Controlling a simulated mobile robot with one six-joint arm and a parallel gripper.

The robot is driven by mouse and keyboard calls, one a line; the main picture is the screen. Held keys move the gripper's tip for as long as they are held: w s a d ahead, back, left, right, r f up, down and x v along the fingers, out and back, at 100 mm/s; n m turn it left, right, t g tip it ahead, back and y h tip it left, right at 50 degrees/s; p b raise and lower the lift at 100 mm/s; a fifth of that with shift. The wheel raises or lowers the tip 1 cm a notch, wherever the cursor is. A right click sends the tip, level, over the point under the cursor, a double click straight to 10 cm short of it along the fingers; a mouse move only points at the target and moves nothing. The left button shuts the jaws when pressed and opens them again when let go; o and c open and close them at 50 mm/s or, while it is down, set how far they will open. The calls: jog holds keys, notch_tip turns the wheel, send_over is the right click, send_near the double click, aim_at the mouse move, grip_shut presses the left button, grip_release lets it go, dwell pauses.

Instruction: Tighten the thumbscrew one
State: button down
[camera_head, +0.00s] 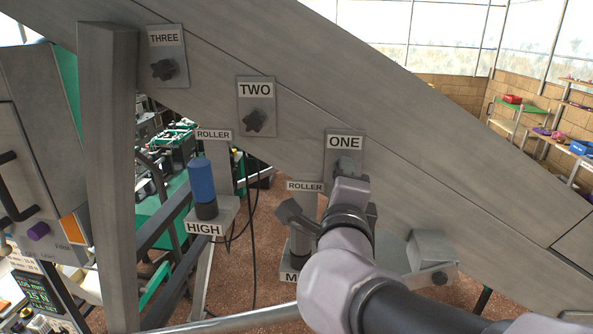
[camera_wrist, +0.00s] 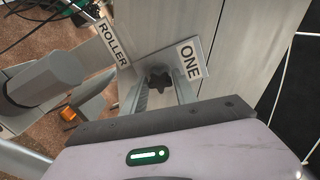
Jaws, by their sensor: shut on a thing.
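Thumbscrew one is a dark star-shaped knob (camera_wrist: 158,82) on a small grey plate labelled ONE (camera_head: 345,142). In the wrist view it sits between my two gripper fingers (camera_wrist: 160,92), which are shut on it. In the head view my gripper (camera_head: 348,178) reaches the lower part of the ONE plate. The knob is mostly hidden there by my gripper and wrist. The ONE label also shows in the wrist view (camera_wrist: 190,62), tilted by the camera's roll.
Thumbscrew TWO (camera_head: 255,121) and thumbscrew THREE (camera_head: 164,69) sit up the sloping metal beam to the left. A blue-topped sensor post (camera_head: 202,182) marked HIGH stands lower left. A grey box bracket (camera_head: 430,250) is right of my arm. A vertical post (camera_head: 108,180) stands at left.

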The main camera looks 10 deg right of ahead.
jog(key=shift+m+b, duration=10.2)
jog(key=shift+m, duration=2.5)
jog(key=shift+r, duration=0.1)
jog(key=c, duration=1)
grip_release()
jog(key=shift+c, duration=0.2)
